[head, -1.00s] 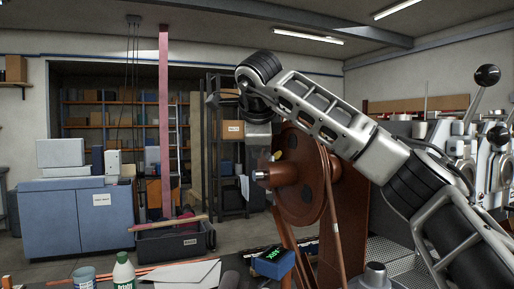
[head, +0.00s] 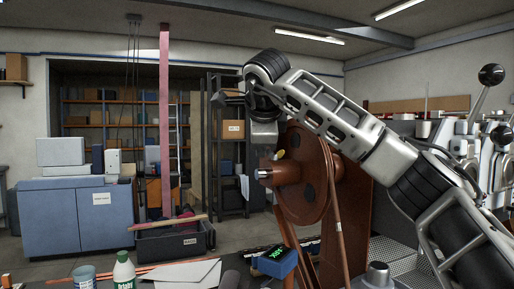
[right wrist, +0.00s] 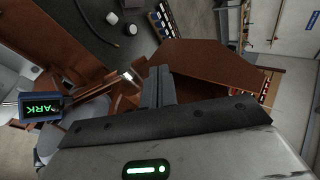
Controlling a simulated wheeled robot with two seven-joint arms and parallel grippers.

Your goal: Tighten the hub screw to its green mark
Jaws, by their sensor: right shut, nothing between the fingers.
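The red-brown hub wheel (head: 305,196) stands upright in the middle of the head view. A stub (head: 272,175) with a bright metal end projects from it to the left; its metal tip (right wrist: 130,76) shows left of my fingers in the right wrist view. I cannot make out the hub screw or its green mark for certain. My right gripper (head: 264,140) hangs downward just above the stub, apart from it. In the right wrist view its fingers (right wrist: 158,88) are together and empty. My left gripper is out of view.
A blue box with a green-lit display (head: 275,261) sits in front of the wheel; the display (right wrist: 41,107) also shows in the wrist view. A lever machine (head: 490,150) stands at right.

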